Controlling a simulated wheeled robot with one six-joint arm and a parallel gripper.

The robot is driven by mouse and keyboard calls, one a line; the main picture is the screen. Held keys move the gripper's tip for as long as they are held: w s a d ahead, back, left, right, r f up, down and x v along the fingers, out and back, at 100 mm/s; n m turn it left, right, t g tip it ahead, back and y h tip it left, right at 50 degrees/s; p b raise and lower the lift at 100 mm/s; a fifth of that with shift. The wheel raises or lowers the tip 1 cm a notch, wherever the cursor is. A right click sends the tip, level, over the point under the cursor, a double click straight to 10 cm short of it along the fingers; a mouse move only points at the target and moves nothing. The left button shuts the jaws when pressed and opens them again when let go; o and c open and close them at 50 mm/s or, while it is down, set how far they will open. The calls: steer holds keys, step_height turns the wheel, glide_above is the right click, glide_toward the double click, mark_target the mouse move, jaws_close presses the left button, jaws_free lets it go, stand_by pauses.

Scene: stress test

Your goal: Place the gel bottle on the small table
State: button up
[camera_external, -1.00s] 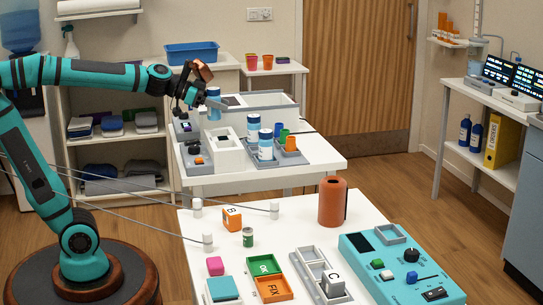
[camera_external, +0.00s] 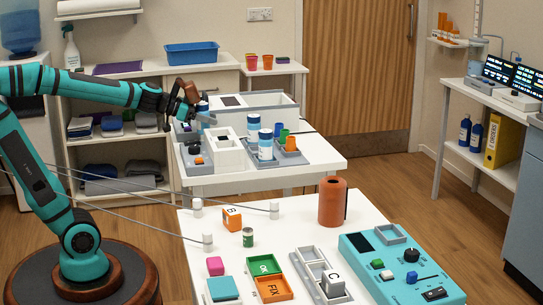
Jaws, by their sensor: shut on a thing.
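My gripper (camera_external: 197,108) is at the far-left part of the middle white table, shut on a small blue bottle (camera_external: 203,107). This may be the gel bottle; no label can be read. The gripper fingers hide part of it, and I cannot tell whether its base touches anything. The small table (camera_external: 290,69) at the back, right of the shelf unit, carries red and orange cups (camera_external: 252,62) and a dark purple item.
A grey-white divided box (camera_external: 282,105) lies behind and right of the gripper, and a white box (camera_external: 228,155) stands in front. A blue bin (camera_external: 191,53) and a spray bottle (camera_external: 70,48) stand on the shelf unit.

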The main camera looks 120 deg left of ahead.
mark_target(207, 128)
steer(key=shift+f, duration=1.9)
steer(key=shift+f, duration=0.15)
steer(key=o, duration=0.8)
steer(key=shift+o, duration=0.2)
steer(key=shift+r, duration=0.2)
steer(key=shift+s+d+r, duration=0.1)
steer(key=shift+s+d, duration=0.05)
steer(key=shift+s, duration=0.05)
steer(key=v, duration=1.1)
steer(key=shift+s+d+r, duration=0.1)
steer(key=shift+s+d, duration=0.05)
steer(key=shift+d, duration=0.05)
